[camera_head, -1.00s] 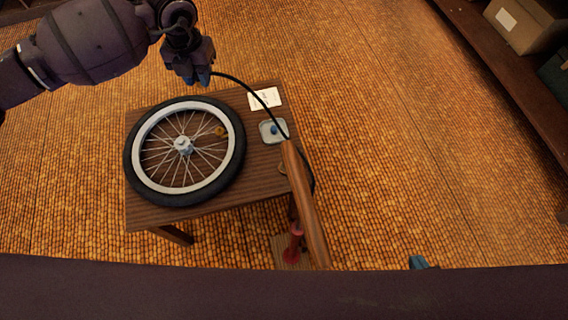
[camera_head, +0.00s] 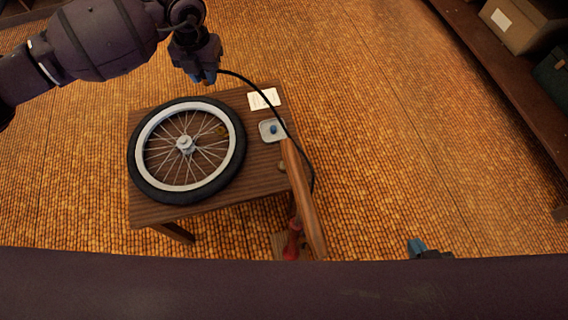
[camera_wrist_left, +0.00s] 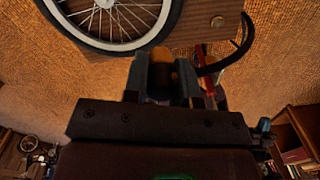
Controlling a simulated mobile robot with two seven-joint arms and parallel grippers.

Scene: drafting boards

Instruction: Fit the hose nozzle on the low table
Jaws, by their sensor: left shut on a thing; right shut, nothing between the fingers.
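My left gripper (camera_head: 203,79) is shut on the nozzle end of a black hose (camera_head: 262,94), above the far edge of the low table (camera_head: 225,208). In the left wrist view an orange-brown piece (camera_wrist_left: 177,75) shows between the fingers; its exact form is unclear. The hose arcs right, down to a pump with a long wooden handle (camera_head: 306,195) and a red body (camera_head: 293,240). A spoked wheel with a black tyre (camera_head: 137,177) lies flat on the table, apart from the gripper. A small brass-coloured piece (camera_head: 221,130) shows near its rim. My right gripper (camera_head: 418,246) is shut and empty, mostly hidden at the lower edge.
A white card (camera_head: 264,99) and a small pale dish (camera_head: 265,136) holding a blue piece (camera_head: 274,129) lie on the table right of the wheel. A brown shelf with a cardboard box (camera_head: 519,23) stands at the upper right. The woven floor (camera_head: 400,140) right of the table is clear.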

